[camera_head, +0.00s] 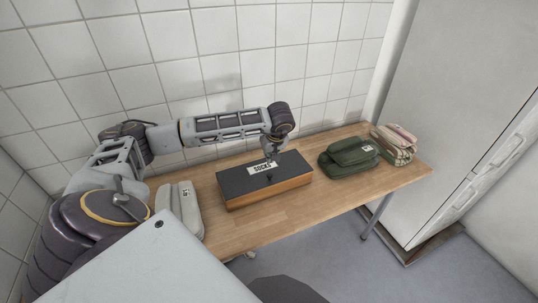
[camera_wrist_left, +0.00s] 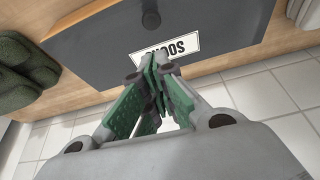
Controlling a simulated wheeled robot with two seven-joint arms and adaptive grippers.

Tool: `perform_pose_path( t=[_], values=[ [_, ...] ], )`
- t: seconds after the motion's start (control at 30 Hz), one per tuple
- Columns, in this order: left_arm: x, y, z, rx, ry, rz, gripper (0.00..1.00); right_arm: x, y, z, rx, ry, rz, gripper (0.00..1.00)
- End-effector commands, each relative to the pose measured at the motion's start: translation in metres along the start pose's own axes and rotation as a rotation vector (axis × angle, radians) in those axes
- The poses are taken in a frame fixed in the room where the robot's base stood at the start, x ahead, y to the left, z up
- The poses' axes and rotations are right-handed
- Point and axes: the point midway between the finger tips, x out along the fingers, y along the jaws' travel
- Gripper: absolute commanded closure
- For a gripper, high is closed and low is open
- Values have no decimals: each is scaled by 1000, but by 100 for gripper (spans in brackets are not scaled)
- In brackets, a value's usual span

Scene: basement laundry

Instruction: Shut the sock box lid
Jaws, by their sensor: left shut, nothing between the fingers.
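The sock box (camera_head: 268,194) is wooden with a dark lid (camera_head: 245,182), a white SOCKS label (camera_head: 262,168) and a small knob. It stands on the wooden table. The lid lies flat on the box and looks shut. In the left wrist view the dark lid (camera_wrist_left: 215,22) shows with its label (camera_wrist_left: 172,50) upside down, partly hidden by my fingers. My left gripper (camera_head: 272,158) is shut and empty, fingers down at the lid's back edge by the label; I cannot tell whether they touch it. It also shows in the left wrist view (camera_wrist_left: 150,75). My right gripper is out of view.
On the table (camera_head: 250,232), a green bag (camera_head: 348,160) and a striped bag (camera_head: 394,145) lie right of the box. A pale grey case (camera_head: 181,210) lies left, near my left arm. A tiled wall (camera_head: 220,60) stands behind; a tall white cabinet (camera_head: 450,110) stands right.

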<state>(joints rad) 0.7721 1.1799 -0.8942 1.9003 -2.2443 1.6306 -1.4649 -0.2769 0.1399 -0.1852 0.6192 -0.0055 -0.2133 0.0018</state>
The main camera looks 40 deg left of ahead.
Motion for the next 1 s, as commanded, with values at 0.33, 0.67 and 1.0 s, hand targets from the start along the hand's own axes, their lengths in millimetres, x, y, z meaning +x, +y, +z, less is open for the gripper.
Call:
perform_pose_path(
  t=[0.33, 0.67, 1.0],
  values=[
    [-1, 0, 0, 0, 0, 0, 100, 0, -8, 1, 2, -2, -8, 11],
    [-12, -2, -6, -3, 1, 0, 100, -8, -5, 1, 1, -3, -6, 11],
    [-38, -6, -21, -9, 1, -3, 100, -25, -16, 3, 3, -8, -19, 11]
  ],
)
